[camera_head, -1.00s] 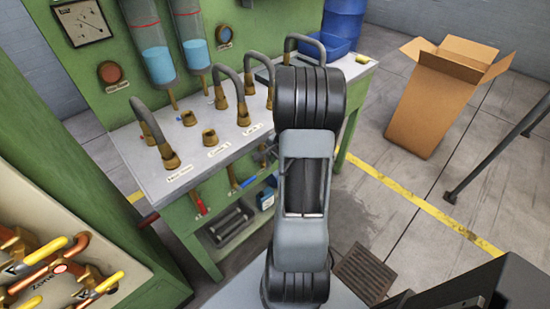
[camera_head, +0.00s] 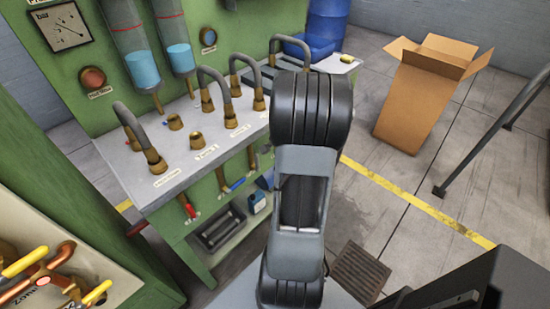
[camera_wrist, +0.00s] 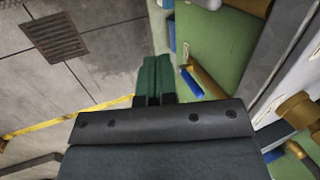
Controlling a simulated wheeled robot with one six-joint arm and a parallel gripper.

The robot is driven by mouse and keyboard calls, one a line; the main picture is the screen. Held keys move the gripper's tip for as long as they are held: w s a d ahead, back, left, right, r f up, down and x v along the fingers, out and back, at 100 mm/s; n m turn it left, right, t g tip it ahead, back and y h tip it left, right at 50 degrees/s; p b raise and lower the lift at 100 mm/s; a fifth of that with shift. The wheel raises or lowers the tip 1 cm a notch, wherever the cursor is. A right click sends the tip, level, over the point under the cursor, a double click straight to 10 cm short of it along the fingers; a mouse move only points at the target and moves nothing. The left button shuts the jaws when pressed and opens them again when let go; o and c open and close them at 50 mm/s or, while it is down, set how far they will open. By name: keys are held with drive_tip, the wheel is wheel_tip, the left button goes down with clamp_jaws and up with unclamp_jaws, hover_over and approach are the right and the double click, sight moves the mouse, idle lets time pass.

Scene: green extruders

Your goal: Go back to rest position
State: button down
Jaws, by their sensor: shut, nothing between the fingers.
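My gripper (camera_wrist: 154,80) shows in the wrist view with its two green fingers together and nothing between them. It points past the front edge of the green workbench, over the grey floor. In the head view my arm stands upright in front of the bench and hides part of its right end. The gripper itself cannot be made out in the head view. The bench's grey top (camera_head: 148,168) carries several hoses with brass fittings.
An open cardboard box (camera_head: 425,95) stands on the floor at the right, near a dark metal frame (camera_head: 490,135). A floor grate (camera_head: 360,272) lies right of my arm. A green panel with pipes (camera_head: 60,215) is close on the left. Floor between grate and box is clear.

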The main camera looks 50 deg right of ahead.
drive_tip(key=shift+v, duration=2.4)
drive_tip(key=shift+s, duration=0.1)
drive_tip(key=s+a+r+n+p, duration=0.1)
drive_tip(key=a+r+n, duration=0.2)
drive_tip(key=a, duration=0.6)
drive_tip(key=s+a+r+n+h, duration=0.1)
drive_tip(key=a+r+n, duration=0.2)
drive_tip(key=a+n, duration=0.5)
drive_tip(key=s+a+r+n+p, duration=0.1)
drive_tip(key=a+r+n, duration=0.2)
drive_tip(key=a, duration=0.8)
drive_tip(key=n, duration=0.2)
drive_tip(key=shift+s+a+n+p, duration=0.2)
drive_tip(key=shift+a+n+p, duration=0.1)
drive_tip(key=shift+a, duration=0.1)
